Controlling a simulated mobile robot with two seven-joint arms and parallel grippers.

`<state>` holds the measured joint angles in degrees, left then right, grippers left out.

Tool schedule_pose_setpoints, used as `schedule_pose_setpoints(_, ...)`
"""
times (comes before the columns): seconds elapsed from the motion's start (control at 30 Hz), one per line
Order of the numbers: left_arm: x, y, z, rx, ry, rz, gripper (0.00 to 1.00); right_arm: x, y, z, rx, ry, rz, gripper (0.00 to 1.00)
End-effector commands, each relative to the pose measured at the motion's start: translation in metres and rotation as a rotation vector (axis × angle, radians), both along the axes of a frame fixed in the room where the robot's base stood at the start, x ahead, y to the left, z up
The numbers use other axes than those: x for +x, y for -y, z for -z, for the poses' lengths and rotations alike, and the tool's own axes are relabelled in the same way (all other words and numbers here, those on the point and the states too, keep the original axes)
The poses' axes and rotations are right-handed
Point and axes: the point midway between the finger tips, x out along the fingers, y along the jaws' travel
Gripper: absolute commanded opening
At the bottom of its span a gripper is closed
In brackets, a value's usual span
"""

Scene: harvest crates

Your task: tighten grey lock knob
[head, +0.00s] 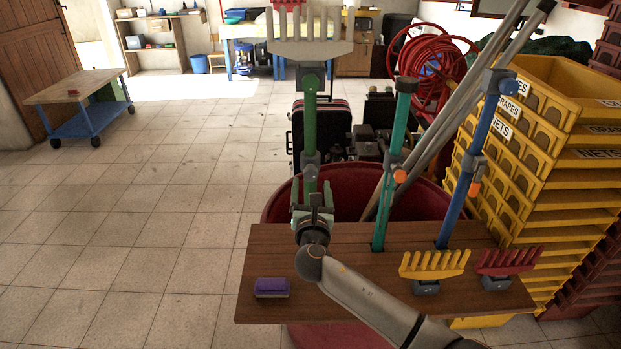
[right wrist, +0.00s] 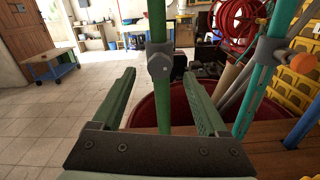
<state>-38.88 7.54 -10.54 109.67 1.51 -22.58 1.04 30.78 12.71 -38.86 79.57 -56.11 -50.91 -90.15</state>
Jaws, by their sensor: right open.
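A green pole (head: 310,128) stands upright with a grey rake head (head: 311,47) at its top. A grey collar with the grey lock knob (head: 311,161) sits midway up it. In the right wrist view the knob (right wrist: 158,67) faces the camera, and the pole (right wrist: 157,25) passes between my two fingers in the picture. My right gripper (head: 312,197) is open just below the knob in the head view. Its fingers (right wrist: 156,78) flank the knob with gaps on both sides. The pole's foot is hidden behind my gripper. My left gripper is not in view.
A teal pole (head: 386,199) and a blue pole (head: 462,190), each with an orange knob, stand right on the wooden board (head: 350,262). Yellow (head: 434,264) and red (head: 509,261) rake heads and a purple block (head: 271,287) are also there. Yellow crates (head: 541,180) stack at right.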

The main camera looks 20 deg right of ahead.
Motion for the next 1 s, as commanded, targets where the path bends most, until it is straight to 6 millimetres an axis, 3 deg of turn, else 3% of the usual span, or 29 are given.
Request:
schedule_pose_setpoints(0.3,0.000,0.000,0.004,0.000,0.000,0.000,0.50,0.035,0.010,0.000,0.002,0.000,0.001,0.76)
schedule_pose_setpoints(0.7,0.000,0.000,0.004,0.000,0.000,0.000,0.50,0.040,0.011,0.000,0.003,-0.001,-0.001,0.76)
schedule_pose_setpoints(1.0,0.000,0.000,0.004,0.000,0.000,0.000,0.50,0.040,0.011,0.001,0.003,-0.001,-0.001,0.45)
